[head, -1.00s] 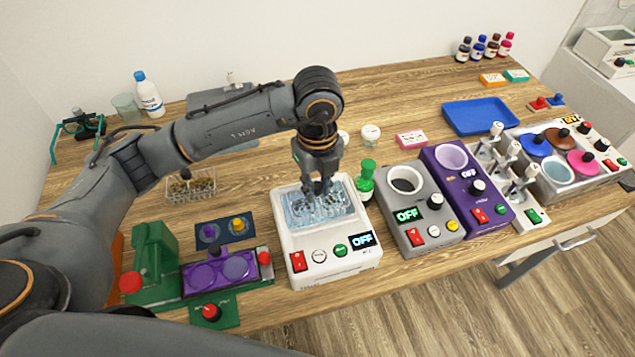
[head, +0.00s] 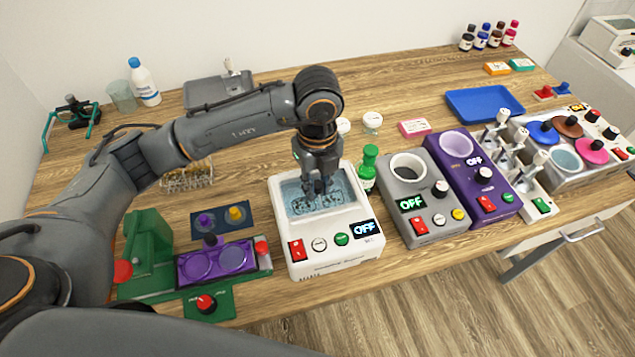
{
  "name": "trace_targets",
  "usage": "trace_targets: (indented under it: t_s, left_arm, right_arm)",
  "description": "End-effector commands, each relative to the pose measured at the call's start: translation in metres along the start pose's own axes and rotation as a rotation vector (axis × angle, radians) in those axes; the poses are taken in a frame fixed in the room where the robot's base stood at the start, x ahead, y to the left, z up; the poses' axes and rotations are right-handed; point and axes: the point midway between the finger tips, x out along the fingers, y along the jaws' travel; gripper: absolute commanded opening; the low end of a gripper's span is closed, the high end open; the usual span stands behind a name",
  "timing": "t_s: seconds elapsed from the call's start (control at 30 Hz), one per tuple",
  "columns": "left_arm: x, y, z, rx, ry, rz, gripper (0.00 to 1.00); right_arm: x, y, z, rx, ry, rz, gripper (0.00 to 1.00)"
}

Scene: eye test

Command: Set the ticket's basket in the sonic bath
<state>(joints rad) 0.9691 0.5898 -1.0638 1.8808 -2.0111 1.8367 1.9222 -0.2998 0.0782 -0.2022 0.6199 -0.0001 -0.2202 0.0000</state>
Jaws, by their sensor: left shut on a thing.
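The sonic bath (head: 333,240) is a white box with a pale blue tank, a red switch, white and green buttons and a display reading OFF. My left gripper (head: 319,190) points down into the tank, shut on a small wire basket (head: 303,204). The basket sits low inside the tank, within its rim. The gripper covers part of it, and I cannot tell whether it touches the tank floor. Another basket (head: 188,180), with brownish small contents, stands on the table behind my left arm, partly hidden. I cannot make out a ticket. My right gripper is not in view.
A green bottle (head: 368,168) stands close to the bath's right side. Grey (head: 426,222) and purple (head: 480,195) OFF units stand further right. A green and purple device (head: 217,262) is at the left. A blue tray (head: 485,103) lies at the back right.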

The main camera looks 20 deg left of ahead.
Motion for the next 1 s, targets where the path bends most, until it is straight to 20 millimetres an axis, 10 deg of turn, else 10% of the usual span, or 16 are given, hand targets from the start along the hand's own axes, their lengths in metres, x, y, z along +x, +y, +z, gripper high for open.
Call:
trace_targets:
  t_s: [0.6, 0.63, 0.73, 1.0]
  left_arm:
    - [0.0061, -0.0002, 0.0000, 0.000, 0.000, -0.001, 0.00]
    - [0.0056, -0.0002, 0.0000, 0.000, 0.000, -0.001, 0.25]
    - [0.0054, -0.0001, 0.0000, 0.000, 0.000, -0.001, 0.46]
    - [0.0057, 0.0000, -0.0001, 0.000, 0.000, 0.000, 0.54]
  right_arm:
    - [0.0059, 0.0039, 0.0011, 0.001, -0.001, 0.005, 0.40]
    - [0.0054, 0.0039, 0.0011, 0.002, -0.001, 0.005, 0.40]
    - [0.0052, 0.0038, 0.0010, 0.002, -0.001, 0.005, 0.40]
    - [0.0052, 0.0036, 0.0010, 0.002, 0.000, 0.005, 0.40]
